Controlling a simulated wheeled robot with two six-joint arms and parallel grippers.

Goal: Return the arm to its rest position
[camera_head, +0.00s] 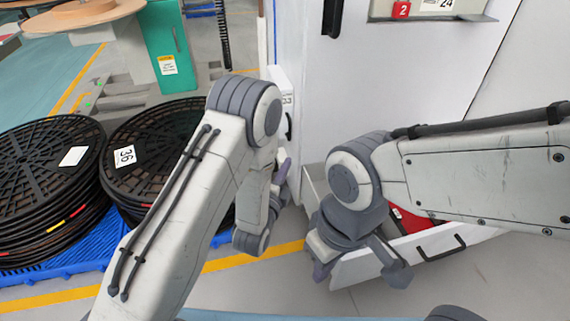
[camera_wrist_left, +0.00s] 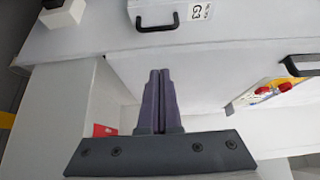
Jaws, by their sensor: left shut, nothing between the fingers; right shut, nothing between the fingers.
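My left arm comes in from the left and bends down in front of a white cabinet (camera_head: 390,95). Its gripper (camera_head: 284,172) has purple fingers and hangs beside the cabinet's edge, partly hidden by the arm. In the left wrist view the two fingers (camera_wrist_left: 160,74) are pressed together with nothing between them. They point at a white cabinet front with a drawer labelled G3 (camera_wrist_left: 170,16). My right arm comes in from the right and bends down over an open drawer. Its gripper (camera_head: 321,271) is low, near the drawer's left end, mostly hidden by its wrist, and is shut and empty.
The open white drawer (camera_head: 370,268) holds something red (camera_head: 411,221). Stacked black reels (camera_head: 45,165) stand on a blue pallet (camera_head: 75,255) at left. A green cabinet (camera_head: 168,40) and a round wooden top (camera_head: 85,14) are behind. Grey floor with a yellow line (camera_head: 240,259) is open in front.

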